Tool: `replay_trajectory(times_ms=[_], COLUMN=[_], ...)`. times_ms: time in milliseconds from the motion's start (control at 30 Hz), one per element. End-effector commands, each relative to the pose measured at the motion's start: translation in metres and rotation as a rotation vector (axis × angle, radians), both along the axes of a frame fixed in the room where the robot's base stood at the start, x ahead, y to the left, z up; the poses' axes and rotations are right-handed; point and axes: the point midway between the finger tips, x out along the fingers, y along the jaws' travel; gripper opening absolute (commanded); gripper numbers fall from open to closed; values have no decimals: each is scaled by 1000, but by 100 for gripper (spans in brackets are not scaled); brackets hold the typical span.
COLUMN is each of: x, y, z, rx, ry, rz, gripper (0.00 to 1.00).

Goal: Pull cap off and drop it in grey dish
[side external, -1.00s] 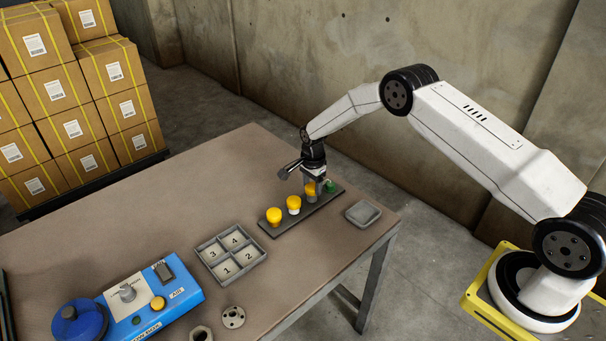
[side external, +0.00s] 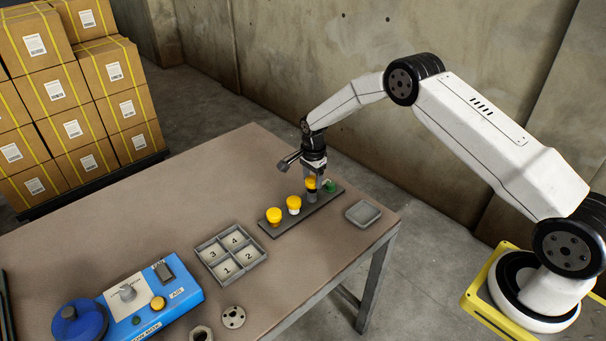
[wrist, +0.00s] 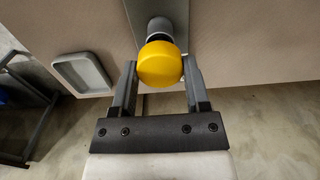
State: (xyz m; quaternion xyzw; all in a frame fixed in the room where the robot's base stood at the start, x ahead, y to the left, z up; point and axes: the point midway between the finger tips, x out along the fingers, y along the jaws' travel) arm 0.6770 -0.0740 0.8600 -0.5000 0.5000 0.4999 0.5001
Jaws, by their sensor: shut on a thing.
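My gripper (side external: 313,174) is shut on a yellow cap (side external: 311,183) at the right part of the dark rack. In the wrist view the cap (wrist: 159,65) sits between the two fingertips, with a grey body (wrist: 160,27) behind it. In the side view a dark band shows under the cap, above the grey body (side external: 312,196); I cannot tell whether the cap is fully clear of it. The grey dish (side external: 363,214) lies empty to the right of the rack; it also shows at the left in the wrist view (wrist: 82,73).
Two other yellow-capped pieces (side external: 274,216) (side external: 294,204) stand on the rack (side external: 270,231). A green item (side external: 330,186) is close beside the gripper. A numbered tray (side external: 231,254) and blue machine (side external: 150,300) are to the left. The table's right edge lies just past the dish.

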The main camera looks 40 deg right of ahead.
Motion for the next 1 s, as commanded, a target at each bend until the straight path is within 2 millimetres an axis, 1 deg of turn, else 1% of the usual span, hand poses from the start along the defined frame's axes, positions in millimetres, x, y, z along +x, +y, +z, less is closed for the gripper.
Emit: replay_trajectory(times_ms=[700, 1000], x=[0, 0], y=[0, 0], z=[20, 24], rx=[0, 0], ry=[0, 1], rz=[0, 0], gripper=[1, 1])
